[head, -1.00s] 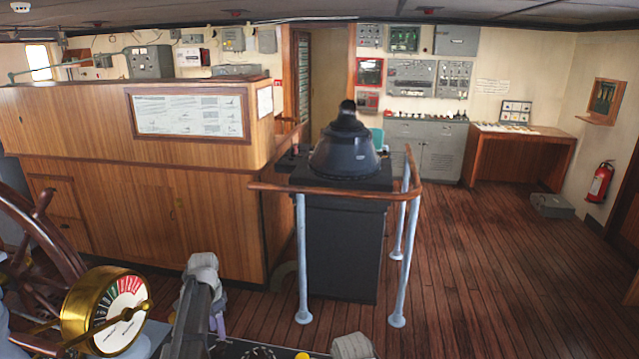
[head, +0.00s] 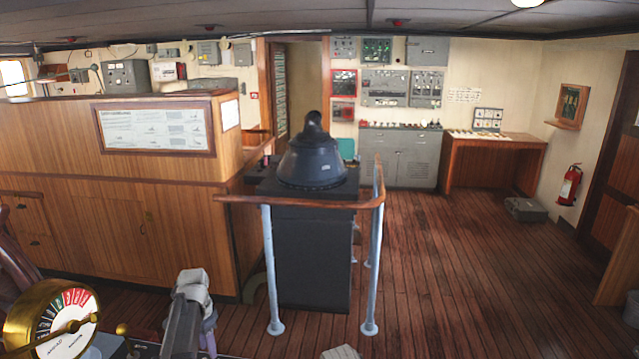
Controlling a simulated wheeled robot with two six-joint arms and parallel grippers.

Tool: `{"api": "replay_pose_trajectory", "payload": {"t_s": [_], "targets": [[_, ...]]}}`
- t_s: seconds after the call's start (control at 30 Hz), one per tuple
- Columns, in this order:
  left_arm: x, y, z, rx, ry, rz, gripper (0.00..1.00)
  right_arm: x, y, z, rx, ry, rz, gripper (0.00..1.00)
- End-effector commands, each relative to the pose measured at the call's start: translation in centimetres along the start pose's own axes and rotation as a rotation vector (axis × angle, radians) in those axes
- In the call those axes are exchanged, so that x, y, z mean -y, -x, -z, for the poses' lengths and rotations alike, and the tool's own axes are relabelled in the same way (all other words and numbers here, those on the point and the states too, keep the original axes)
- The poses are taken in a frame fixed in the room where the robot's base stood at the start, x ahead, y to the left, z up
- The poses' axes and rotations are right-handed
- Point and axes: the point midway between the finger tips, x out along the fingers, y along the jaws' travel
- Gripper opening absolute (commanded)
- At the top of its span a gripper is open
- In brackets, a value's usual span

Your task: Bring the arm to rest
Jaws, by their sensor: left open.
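My left arm rises from the bottom edge, left of centre, with a dark grey link and a pale joint at its top. My left gripper (head: 207,328) hangs low behind that link, mostly hidden; its jaws are open and I see nothing held between them. It is in front of the wooden cabinet and left of the railed black pedestal, apart from both as far as I can see. Only a small pale piece, apparently of my right arm, shows at the bottom edge, right of the pedestal's base. My right gripper is out of view.
A brass telegraph dial (head: 52,320) stands at the lower left. The wooden cabinet (head: 120,235) fills the left. The black pedestal (head: 312,255) with its blue-legged rail (head: 375,205) stands ahead. The plank floor (head: 460,270) to the right is clear; a grey box (head: 525,209) lies farther back.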

Motion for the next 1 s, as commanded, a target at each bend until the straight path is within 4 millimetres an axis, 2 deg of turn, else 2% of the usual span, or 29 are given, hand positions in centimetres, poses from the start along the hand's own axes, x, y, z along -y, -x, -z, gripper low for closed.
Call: {"api": "replay_pose_trajectory", "payload": {"t_s": [0.27,0.47,0.67,0.8,1.0], "targets": [[-4.6,0.0,0.9,0.012,0.034,0.003,0.46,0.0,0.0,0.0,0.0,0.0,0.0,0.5],[-10.3,0.0,1.6,0.027,0.079,0.01,0.46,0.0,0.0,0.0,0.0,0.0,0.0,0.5],[-18.4,0.0,1.4,0.046,0.148,0.024,0.46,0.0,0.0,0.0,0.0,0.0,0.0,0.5],[-25.0,0.1,0.3,0.059,0.21,0.044,0.46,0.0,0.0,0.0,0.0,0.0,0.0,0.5],[-32.0,0.1,-2.1,0.069,0.295,0.073,0.46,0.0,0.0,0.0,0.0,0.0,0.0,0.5]]}}
